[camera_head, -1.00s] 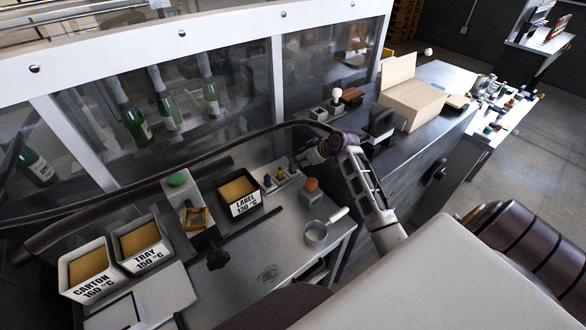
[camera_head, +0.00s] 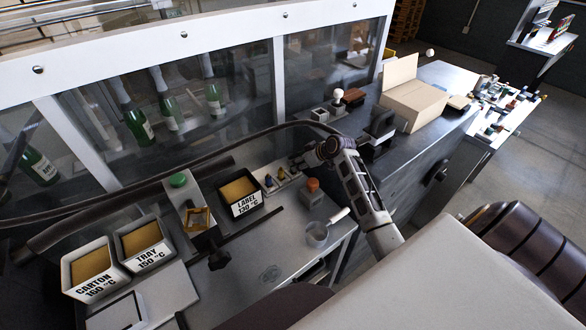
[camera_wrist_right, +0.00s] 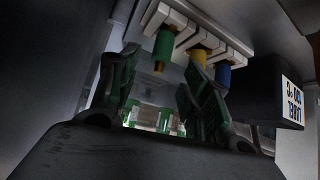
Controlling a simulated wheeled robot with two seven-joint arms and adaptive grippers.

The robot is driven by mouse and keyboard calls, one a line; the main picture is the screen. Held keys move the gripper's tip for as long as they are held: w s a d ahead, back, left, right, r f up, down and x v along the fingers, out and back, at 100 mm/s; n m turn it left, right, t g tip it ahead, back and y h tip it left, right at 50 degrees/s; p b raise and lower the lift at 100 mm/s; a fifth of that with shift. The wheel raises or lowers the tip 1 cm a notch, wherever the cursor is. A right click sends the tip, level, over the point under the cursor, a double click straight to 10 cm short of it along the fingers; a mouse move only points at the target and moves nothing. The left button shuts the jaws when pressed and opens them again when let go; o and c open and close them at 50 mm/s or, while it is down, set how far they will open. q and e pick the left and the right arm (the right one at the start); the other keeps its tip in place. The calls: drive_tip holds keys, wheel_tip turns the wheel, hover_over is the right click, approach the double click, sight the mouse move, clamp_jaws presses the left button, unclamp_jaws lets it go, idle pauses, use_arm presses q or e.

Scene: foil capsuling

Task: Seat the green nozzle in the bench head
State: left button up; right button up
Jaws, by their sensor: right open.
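The green nozzle (camera_wrist_right: 163,48) hangs in the white slotted rack (camera_wrist_right: 180,18) in the right wrist view, tip down, beside a yellow nozzle (camera_wrist_right: 198,55) and a blue nozzle (camera_wrist_right: 223,74). My right gripper (camera_wrist_right: 158,98) is open and empty, its fingertips below the nozzle row, apart from the green nozzle. In the head view, my right gripper (camera_head: 304,160) is at the rack's right end, where the green nozzle cannot be made out. A fixture with a green knob (camera_head: 179,180) and a brass-coloured square frame (camera_head: 198,218) stands left; I cannot tell whether it is the bench head. My left gripper is out of view.
The LABEL bin (camera_head: 241,192) stands beside the rack; the TRAY bin (camera_head: 145,240) and CARTON bin (camera_head: 92,265) are further left. An orange-topped block (camera_head: 312,192) and a small pan (camera_head: 318,234) are at the right. A dark cable (camera_head: 215,152) crosses above the bench. A glass-panelled guard closes the back.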

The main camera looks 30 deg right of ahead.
idle(0.3)
drive_tip(key=shift+p+x, duration=0.75)
drive_tip(key=shift+x, duration=1.85)
drive_tip(key=shift+s+d+f, duration=0.1)
drive_tip(key=shift+s+f, duration=0.1)
drive_tip(key=shift+c, duration=0.4)
drive_tip(key=c, duration=0.9)
